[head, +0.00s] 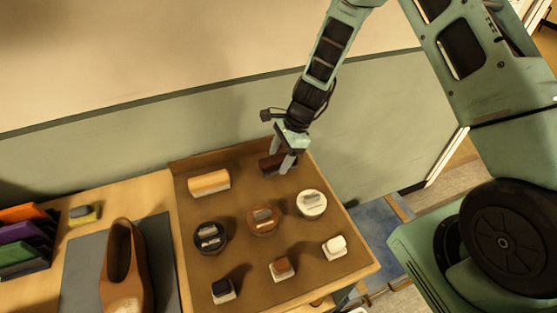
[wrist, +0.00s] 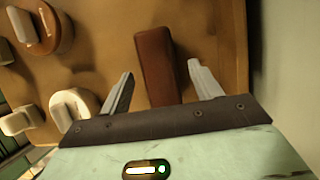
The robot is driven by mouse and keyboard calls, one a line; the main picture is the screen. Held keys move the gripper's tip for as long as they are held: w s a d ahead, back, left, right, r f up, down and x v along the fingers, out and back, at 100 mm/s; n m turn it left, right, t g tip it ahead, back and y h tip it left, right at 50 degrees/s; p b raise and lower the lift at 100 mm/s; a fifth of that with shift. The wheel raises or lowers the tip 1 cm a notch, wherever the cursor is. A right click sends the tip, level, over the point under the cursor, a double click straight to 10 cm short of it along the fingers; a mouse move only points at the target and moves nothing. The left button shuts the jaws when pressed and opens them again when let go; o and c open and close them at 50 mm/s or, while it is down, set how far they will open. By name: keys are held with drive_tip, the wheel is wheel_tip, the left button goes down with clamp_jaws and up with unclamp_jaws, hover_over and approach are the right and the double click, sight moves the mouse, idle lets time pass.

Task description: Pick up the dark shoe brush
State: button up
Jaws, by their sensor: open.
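The dark shoe brush (head: 270,164) is a dark reddish-brown block near the back right of the brown tray (head: 336,283). My gripper (head: 284,164) is above it and partly hides it in the head view. In the wrist view the brush (wrist: 155,62) lies lengthwise, with its near end between the two grey fingers of my open gripper (wrist: 161,80). Gaps show on both sides, and the fingers do not visibly touch it. I cannot tell how far the fingertips are above the tray.
A light brush (head: 209,182) lies left of the dark one. Several round tins, such as the white one (head: 311,203), and small blocks stand in front on the tray. A brown shoe (head: 122,270) stands on a grey mat at left. The wall is close behind the tray.

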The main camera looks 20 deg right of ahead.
drive_tip(key=shift+a+f, duration=0.25)
drive_tip(key=shift+f, duration=0.35)
drive_tip(key=shift+f, duration=0.25)
idle(0.3)
drive_tip(key=c, duration=1.1)
